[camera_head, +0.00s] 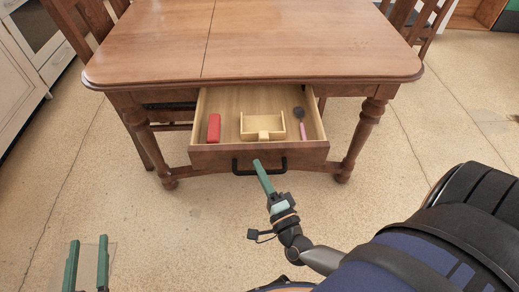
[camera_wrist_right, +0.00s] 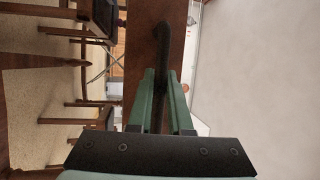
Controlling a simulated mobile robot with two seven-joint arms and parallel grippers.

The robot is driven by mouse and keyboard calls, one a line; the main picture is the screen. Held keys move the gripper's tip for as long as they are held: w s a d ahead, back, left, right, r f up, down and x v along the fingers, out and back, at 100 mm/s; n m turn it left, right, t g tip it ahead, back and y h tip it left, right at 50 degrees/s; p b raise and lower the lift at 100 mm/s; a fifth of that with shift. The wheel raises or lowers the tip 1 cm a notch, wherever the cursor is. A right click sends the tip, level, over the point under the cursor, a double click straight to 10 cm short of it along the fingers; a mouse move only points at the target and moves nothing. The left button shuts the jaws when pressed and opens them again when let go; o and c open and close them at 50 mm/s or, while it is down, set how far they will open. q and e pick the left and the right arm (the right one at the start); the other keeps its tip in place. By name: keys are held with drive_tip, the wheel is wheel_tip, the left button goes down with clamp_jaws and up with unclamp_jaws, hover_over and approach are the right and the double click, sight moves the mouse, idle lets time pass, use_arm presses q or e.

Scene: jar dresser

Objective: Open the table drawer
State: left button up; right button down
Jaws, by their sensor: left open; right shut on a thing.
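The wooden table (camera_head: 260,45) has its drawer (camera_head: 220,158) pulled out towards me. A dark bar handle (camera_head: 243,171) is on the drawer front. My right gripper (camera_head: 258,165) is at the handle, its green fingers shut on it. In the right wrist view the fingers (camera_wrist_right: 163,80) close around the dark handle (camera_wrist_right: 162,45). My left gripper (camera_head: 88,250) is open and empty, low at the left, away from the table.
In the drawer lie a red object (camera_head: 214,128), a small light wooden box (camera_head: 262,125) and a dark spoon-like utensil (camera_head: 300,120). Chairs stand around the table. White cabinets (camera_head: 18,85) are at the far left. The speckled floor in front of the drawer is clear.

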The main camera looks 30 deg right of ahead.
drive_tip(key=shift+s+a+f, duration=0.1)
drive_tip(key=shift+s+a, duration=0.15)
drive_tip(key=c, duration=1.1)
unclamp_jaws()
use_arm(q)
drive_tip(key=shift+s+r, duration=0.1)
use_arm(e)
drive_tip(key=shift+o, duration=1.3)
drive_tip(key=shift+d, duration=0.1)
use_arm(q)
drive_tip(key=shift+s, duration=0.1)
